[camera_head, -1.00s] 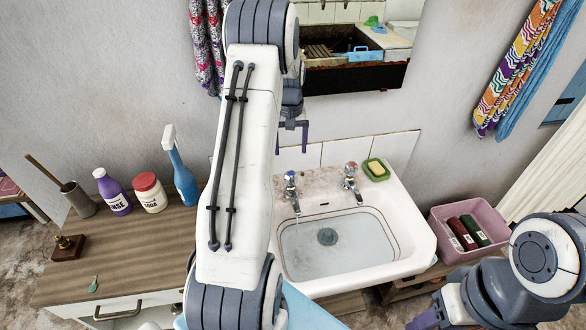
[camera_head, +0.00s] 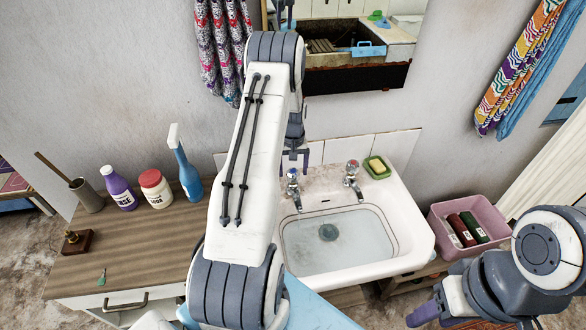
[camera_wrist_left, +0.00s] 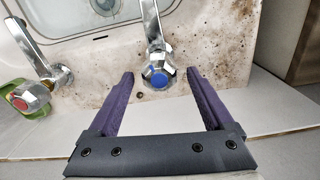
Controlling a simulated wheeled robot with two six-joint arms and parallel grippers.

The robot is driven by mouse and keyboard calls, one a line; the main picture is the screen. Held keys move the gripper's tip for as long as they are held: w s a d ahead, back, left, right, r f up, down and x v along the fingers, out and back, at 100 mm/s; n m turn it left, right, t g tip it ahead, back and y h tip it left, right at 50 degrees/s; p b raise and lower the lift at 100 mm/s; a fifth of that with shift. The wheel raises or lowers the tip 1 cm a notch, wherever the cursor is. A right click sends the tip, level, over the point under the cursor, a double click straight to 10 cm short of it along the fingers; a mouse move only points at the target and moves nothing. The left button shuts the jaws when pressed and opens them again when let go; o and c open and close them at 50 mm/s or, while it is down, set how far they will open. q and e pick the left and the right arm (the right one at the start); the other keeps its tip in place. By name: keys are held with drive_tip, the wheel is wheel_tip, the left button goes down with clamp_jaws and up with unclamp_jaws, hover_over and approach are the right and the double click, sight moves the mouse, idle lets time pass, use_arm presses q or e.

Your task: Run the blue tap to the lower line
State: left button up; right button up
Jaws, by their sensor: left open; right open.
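The blue tap (camera_head: 293,186) is chrome with a blue-topped knob and stands at the sink's back left. My left gripper (camera_head: 295,158) is open and just above and behind it. In the left wrist view the blue knob (camera_wrist_left: 159,79) lies between the open purple fingertips (camera_wrist_left: 161,76), with a gap on each side. The white sink (camera_head: 408,235) has a dark line around the inside of its basin and a drain at the bottom. My right gripper (camera_head: 424,314) is low at the right, empty, away from the sink.
The red tap (camera_head: 353,174) stands to the right of the blue one; a green soap dish (camera_head: 377,168) is beyond it. A pink tub (camera_head: 489,212) is right of the sink.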

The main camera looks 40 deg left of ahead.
sight(293, 171)
use_arm(q)
drive_tip(key=c, duration=1.3)
drive_tip(key=shift+f+m+b, duration=0.1)
drive_tip(key=shift+m+b, duration=0.4)
drive_tip(key=shift+m, duration=0.2)
clamp_jaws()
drive_tip(key=shift+m+b, duration=0.3)
drive_tip(key=shift+m, duration=0.8)
drive_tip(key=o, duration=1.3)
unclamp_jaws()
drive_tip(key=shift+r, duration=0.25)
drive_tip(key=shift+r, duration=0.35)
wheel_tip(293, 171, up, 10)
drive_tip(key=b, duration=0.2)
